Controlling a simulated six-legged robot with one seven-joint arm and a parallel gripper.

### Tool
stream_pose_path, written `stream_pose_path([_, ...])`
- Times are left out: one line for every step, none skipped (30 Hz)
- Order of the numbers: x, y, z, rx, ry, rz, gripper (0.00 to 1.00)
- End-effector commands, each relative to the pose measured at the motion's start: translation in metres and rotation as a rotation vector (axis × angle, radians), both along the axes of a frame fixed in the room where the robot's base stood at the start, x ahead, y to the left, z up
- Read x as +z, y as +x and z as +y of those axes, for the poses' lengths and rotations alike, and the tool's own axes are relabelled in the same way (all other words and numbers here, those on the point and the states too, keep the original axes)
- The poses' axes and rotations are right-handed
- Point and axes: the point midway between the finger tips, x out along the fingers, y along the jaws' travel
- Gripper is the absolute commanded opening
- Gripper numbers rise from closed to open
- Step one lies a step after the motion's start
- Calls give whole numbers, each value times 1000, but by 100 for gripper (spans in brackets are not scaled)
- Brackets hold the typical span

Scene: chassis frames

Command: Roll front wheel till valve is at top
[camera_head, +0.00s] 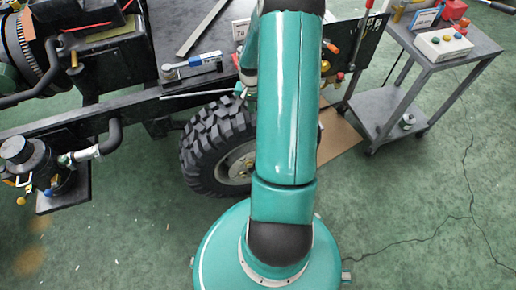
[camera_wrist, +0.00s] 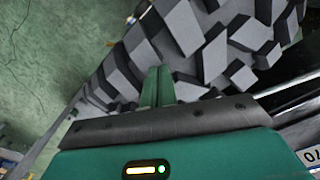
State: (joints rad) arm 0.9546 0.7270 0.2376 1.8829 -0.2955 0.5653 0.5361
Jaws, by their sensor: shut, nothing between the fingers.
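The front wheel (camera_head: 205,153) stands under the dark chassis frame, with a black, deeply lugged tyre. Its pale hub (camera_head: 240,165) is partly covered by my teal arm, and I cannot make out a valve. In the wrist view the tyre's tread blocks (camera_wrist: 185,27) fill the upper middle, close up. My gripper (camera_wrist: 157,75) is shut and empty, with its fingertips at the tread; I cannot tell whether they touch it. In the head view my arm reaches over the wheel and hides much of its right side.
The chassis rail (camera_head: 60,115) runs above and left of the wheel. A grey trolley (camera_head: 385,110) with boxes stands at the right. A flat brown sheet (camera_head: 338,138) lies on the floor near the wheel. Green floor is free at the lower left and lower right.

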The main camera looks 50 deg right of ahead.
Motion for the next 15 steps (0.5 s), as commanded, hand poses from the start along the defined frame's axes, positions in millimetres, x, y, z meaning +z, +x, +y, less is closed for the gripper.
stream_pose_path([0, 1, 1, 1, 0, 0, 0])
stream_pose_path([0, 1, 2, 1, 0, 0, 0])
stream_pose_path([0, 2, 3, 1, 0, 0, 0])
stream_pose_path([-1, 3, 5, 1, 0, 0, 0])
stream_pose_path([-1, 3, 6, 2, 0, 0, 0])
stream_pose_path([-1, 4, 7, 2, 0, 0, 0])
stream_pose_path([-1, 5, 8, 2, 0, 0, 0])
stream_pose_path([-1, 5, 9, 3, 1, 0, 0])
stream_pose_path([-2, 6, 11, 3, 1, 0, 0])
stream_pose_path([-2, 7, 12, 2, 1, 0, 0])
stream_pose_path([-2, 7, 13, 2, 1, 0, 0])
stream_pose_path([-3, 8, 14, 2, 2, 1, 0])
stream_pose_path([-3, 8, 15, 2, 2, 1, 0])
stream_pose_path([-3, 9, 16, 2, 2, 1, 0])
stream_pose_path([-3, 10, 17, 2, 2, 1, 0])
